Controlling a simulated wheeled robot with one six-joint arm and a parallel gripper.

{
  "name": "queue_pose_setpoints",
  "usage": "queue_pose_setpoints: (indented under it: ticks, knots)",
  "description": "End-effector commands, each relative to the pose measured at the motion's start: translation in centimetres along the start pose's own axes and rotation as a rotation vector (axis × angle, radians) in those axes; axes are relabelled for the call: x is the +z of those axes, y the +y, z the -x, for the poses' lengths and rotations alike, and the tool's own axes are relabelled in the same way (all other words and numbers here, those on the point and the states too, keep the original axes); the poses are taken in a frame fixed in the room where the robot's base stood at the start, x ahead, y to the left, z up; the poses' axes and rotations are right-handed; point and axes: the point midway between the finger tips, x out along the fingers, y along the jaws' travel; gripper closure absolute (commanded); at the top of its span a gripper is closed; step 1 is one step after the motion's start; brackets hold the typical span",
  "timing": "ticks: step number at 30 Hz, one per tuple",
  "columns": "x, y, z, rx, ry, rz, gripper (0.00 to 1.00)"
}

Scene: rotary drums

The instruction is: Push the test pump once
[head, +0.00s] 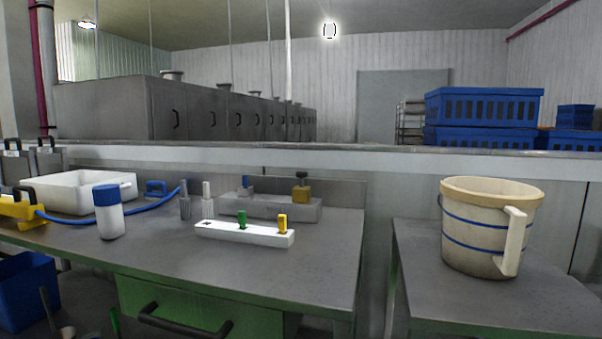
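No part of my gripper shows in the head view. I cannot tell for sure which thing is the test pump. A yellow device with a black handle (18,208) stands at the left end of the grey bench (185,265), partly cut off by the picture edge. A blue hose (105,215) runs from near it, along the white tray, toward the middle of the bench. A grey block (285,211) at the bench's back carries a brass-coloured fitting with a dark knob (301,188) and a small blue-topped piece.
A white strip (215,231) with green and yellow pegs, a blue-capped white bottle (109,220) and a white tray (80,198) stand on the bench. A cream bucket (478,250) stands on the right table. A green drawer (190,310) is below. The bench's front right is clear.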

Motion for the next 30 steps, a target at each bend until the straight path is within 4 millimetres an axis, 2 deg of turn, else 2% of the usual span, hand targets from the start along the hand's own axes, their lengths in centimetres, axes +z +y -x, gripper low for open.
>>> queue_pose_setpoints:
  ticks: [1,6,30]
  knots:
    - [0.00,0.00,0.00,0.000,0.000,0.000,0.70]
    - [0.00,0.00,0.00,0.000,0.000,0.000,1.00]
    - [0.00,0.00,0.00,0.000,0.000,0.000,1.00]
